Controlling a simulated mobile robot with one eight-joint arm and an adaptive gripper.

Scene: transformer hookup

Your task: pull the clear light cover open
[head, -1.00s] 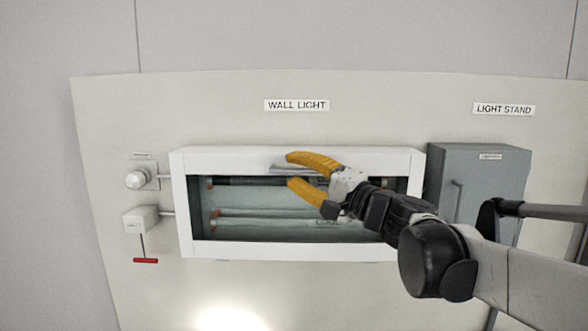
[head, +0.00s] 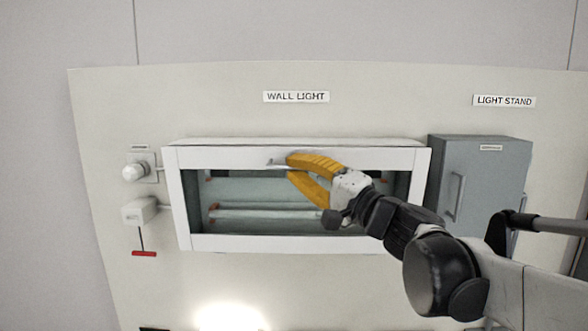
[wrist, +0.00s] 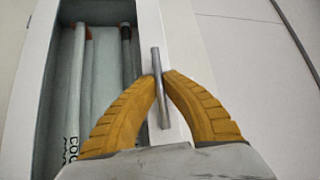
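The clear light cover (head: 225,157) is a white-framed pane on the front of a wall-mounted light box. A thin metal bar handle (head: 277,164) sits on its upper frame strip and also shows in the wrist view (wrist: 155,62). My gripper (head: 290,165), with yellow ribbed fingers, is at this handle. In the wrist view its fingertips (wrist: 159,86) meet on either side of the bar, shut on it. The cover's front seems to stand slightly out from the box at the top. Tubes show behind the pane. My fingers and wrist hide part of its right half.
A grey box (head: 478,180) with a handle stands close on the right, under the LIGHT STAND label (head: 504,101). On the left are a round knob (head: 135,172) and a switch box (head: 139,210) with a red-ended lever (head: 144,253). The panel above the light is clear apart from its WALL LIGHT label.

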